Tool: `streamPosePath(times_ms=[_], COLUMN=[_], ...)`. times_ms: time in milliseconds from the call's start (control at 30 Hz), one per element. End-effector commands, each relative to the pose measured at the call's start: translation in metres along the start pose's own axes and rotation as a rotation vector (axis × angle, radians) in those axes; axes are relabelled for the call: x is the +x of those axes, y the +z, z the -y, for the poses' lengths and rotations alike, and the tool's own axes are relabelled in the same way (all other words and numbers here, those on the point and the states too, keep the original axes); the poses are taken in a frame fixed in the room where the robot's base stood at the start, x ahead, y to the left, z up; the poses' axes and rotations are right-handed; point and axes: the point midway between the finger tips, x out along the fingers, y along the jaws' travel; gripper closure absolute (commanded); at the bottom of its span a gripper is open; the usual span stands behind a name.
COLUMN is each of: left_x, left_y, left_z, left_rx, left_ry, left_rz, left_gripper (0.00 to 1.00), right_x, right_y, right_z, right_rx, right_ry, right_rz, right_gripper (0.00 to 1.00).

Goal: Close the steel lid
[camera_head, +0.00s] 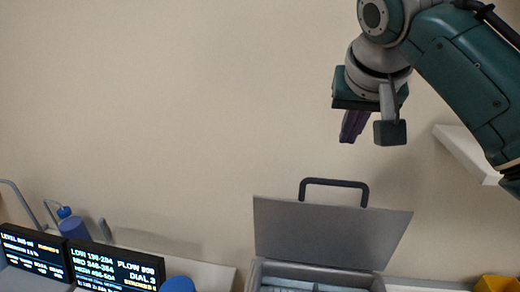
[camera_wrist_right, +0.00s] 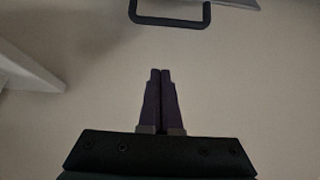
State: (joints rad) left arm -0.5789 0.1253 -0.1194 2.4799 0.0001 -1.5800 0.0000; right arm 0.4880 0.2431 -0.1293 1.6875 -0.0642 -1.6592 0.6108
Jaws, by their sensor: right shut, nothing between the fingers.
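The steel lid (camera_head: 330,233) is a flat grey panel with a dark handle (camera_head: 334,182) on its top edge. It stands open, raised at the back of a steel box (camera_head: 318,270) at the bottom of the head view. My right gripper (camera_head: 352,128) is above the lid, apart from it. Its purple fingers are together and hold nothing in the right wrist view (camera_wrist_right: 161,75). The handle also shows at the top of the right wrist view (camera_wrist_right: 168,22), with a small part of the lid beside it. My left gripper is in neither view.
Two black display screens (camera_head: 118,266) stand at the lower left, near blue items (camera_head: 72,226) and curved grey tubes. A white shelf (camera_head: 464,152) juts from the wall at the right. A yellow bin (camera_head: 496,284) is at the lower right corner.

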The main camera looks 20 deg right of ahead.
Motion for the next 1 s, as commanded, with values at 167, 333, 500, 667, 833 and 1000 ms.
streamPosePath(times_ms=[167,333,500,667,833,1000], left_x=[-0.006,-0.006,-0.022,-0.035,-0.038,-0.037], left_y=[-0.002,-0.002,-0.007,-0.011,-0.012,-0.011], left_z=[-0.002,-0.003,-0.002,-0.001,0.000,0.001], left_rx=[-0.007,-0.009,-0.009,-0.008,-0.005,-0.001], left_ry=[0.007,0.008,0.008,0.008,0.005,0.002], left_rz=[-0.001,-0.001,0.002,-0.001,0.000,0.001], left_gripper=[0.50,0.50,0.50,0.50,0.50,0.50], right_x=[0.033,0.062,0.066,0.061,0.060,0.061], right_y=[0.000,0.000,0.010,0.029,0.037,0.038], right_z=[0.000,0.000,0.000,0.000,0.001,0.001], right_rx=[-0.002,-0.002,-0.006,-0.005,-0.004,-0.003], right_ry=[0.003,0.001,0.000,-0.002,-0.002,-0.003], right_rz=[0.004,0.003,0.004,0.002,0.000,-0.001], right_gripper=[1.00,1.00,1.00,1.00,1.00,1.00])
